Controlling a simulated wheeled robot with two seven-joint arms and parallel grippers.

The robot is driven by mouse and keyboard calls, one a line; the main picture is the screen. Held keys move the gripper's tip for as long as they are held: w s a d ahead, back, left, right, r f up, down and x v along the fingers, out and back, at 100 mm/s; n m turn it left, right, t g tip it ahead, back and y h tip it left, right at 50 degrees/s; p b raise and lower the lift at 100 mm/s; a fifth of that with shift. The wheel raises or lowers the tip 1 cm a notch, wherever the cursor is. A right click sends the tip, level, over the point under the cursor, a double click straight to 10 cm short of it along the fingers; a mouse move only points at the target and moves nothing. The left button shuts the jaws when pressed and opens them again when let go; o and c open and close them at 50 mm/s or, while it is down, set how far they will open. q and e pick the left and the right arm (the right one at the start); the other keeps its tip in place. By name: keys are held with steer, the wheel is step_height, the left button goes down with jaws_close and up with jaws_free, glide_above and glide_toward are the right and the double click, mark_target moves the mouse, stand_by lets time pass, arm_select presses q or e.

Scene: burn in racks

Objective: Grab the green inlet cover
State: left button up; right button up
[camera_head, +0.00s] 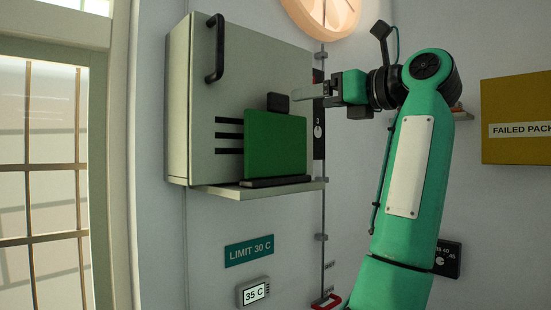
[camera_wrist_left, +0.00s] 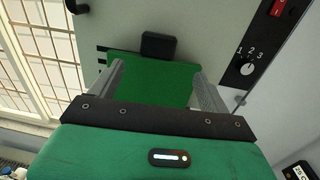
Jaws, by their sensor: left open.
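The green inlet cover (camera_head: 275,145) is a flat green panel with a dark block-shaped grip (camera_head: 278,102) at its top edge. It stands upright on a dark strip on the ledge of a grey cabinet, in front of black vent slots. My left gripper (camera_head: 302,96) is open, close to the right of the grip. In the left wrist view, the cover (camera_wrist_left: 150,75) lies beyond and between the two open fingers (camera_wrist_left: 158,70), with the dark grip (camera_wrist_left: 160,45) ahead of them. Nothing shows between the fingertips. My right gripper is not in view.
The grey cabinet (camera_head: 190,90) has a black handle (camera_head: 215,48). A dial panel (camera_wrist_left: 250,60) with a red switch sits right of the cover. Below are a "LIMIT 30 C" sign (camera_head: 249,251) and a 35 C display (camera_head: 254,292). A yellow box (camera_head: 515,105) is at right.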

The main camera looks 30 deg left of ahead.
mark_target(282, 104)
arm_select(q)
steer(key=p+x, duration=0.1)
steer(key=x, duration=0.5)
steer(key=shift+w+p, duration=0.1)
steer(key=shift+p, duration=0.2)
steer(key=shift+a, duration=0.15)
steer(key=shift+a+r+p, duration=0.25)
steer(key=shift+a+p, duration=0.2)
steer(key=shift+p, duration=0.4)
steer(key=p+x, duration=0.2)
steer(key=x, duration=0.1)
steer(key=shift+a+f, duration=0.1)
steer(key=shift+a, duration=0.05)
steer(key=shift+w+a+f, duration=0.1)
steer(key=shift+a+f, duration=0.05)
steer(key=shift+a, duration=0.25)
steer(key=shift+d, duration=0.25)
steer(key=c, duration=1.7)
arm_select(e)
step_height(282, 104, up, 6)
